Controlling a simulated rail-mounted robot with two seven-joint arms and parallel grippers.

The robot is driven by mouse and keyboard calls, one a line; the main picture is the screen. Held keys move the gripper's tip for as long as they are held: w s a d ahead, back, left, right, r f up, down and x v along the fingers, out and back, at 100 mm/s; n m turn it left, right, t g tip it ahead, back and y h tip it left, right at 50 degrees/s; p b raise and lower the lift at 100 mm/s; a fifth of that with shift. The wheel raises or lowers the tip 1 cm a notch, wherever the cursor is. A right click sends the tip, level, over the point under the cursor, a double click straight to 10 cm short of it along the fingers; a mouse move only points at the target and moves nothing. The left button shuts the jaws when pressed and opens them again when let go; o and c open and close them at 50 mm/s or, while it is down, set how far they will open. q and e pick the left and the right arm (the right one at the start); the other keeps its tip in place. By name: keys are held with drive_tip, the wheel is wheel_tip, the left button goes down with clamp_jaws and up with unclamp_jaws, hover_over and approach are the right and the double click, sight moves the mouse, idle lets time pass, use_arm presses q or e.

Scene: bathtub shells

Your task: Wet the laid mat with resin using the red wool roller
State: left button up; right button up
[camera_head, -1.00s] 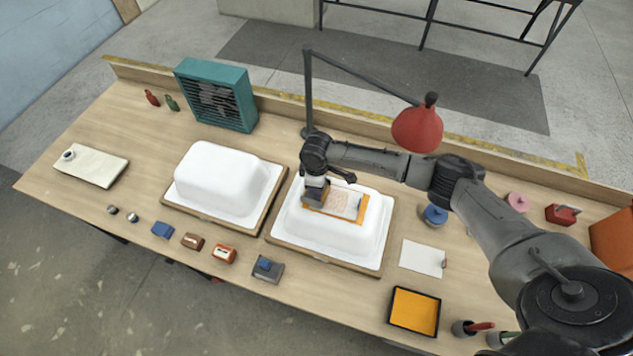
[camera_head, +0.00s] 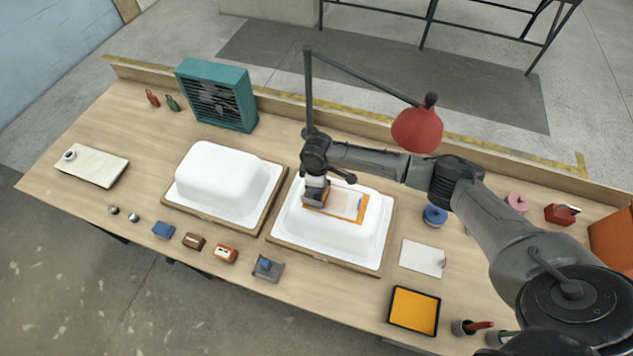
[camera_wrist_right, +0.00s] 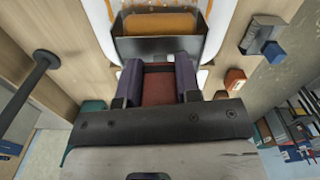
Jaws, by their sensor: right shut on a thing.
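My right gripper (camera_head: 314,196) is over the left end of the mat on the right-hand white tub shell. In the right wrist view it is shut on a reddish-brown block, the handle of the roller (camera_wrist_right: 160,80). A metal frame and an orange roll (camera_wrist_right: 160,22) show beyond the fingers. The pale mat (camera_head: 345,204) lies on an orange patch (camera_head: 350,219) on top of the shell (camera_head: 330,234). The arm and gripper hide the mat's left end. I cannot tell whether the roll touches it. My left gripper is out of view.
A second white shell (camera_head: 222,175) stands at left. A teal fan (camera_head: 216,95) and red lamp (camera_head: 417,130) stand behind. An orange-filled tray (camera_head: 414,310) and white sheet (camera_head: 423,257) lie at right. Several small blocks line the front edge.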

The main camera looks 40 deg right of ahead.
drive_tip(key=shift+s+d+r+p, duration=0.15)
drive_tip(key=shift+s+d+p, duration=0.25)
drive_tip(key=shift+s+p, duration=0.3)
drive_tip(key=shift+s+d+f+p, duration=0.15)
drive_tip(key=shift+s+d+p, duration=0.15)
drive_tip(key=shift+s+p, duration=0.15)
drive_tip(key=shift+s+d+f+p, duration=0.15)
drive_tip(key=shift+s+d+p, duration=0.1)
drive_tip(key=shift+s+p, duration=0.2)
drive_tip(key=shift+s+d+r+p, duration=0.1)
drive_tip(key=shift+s+d+p, duration=0.2)
drive_tip(key=shift+s+p, duration=0.25)
drive_tip(key=shift+s+d+p, duration=0.25)
drive_tip(key=shift+s+p, duration=0.15)
drive_tip(key=shift+p, duration=0.1)
drive_tip(key=shift+s+d+f+p, duration=0.2)
drive_tip(key=shift+s+d+p, duration=0.25)
drive_tip(key=shift+s, duration=0.25)
drive_tip(key=shift+c, duration=0.3)
drive_tip(key=shift+s+d+p, duration=0.35)
drive_tip(key=shift+s+p, duration=0.25)
drive_tip(key=shift+s, duration=0.05)
drive_tip(key=shift+s+d+p, duration=0.35)
drive_tip(key=shift+s+p, duration=0.25)
drive_tip(key=shift+c, duration=0.7)
drive_tip(key=shift+s+d+f, duration=0.15)
drive_tip(key=shift+s+f, duration=0.05)
drive_tip(key=shift+s, duration=0.05)
drive_tip(key=shift+r, duration=0.1)
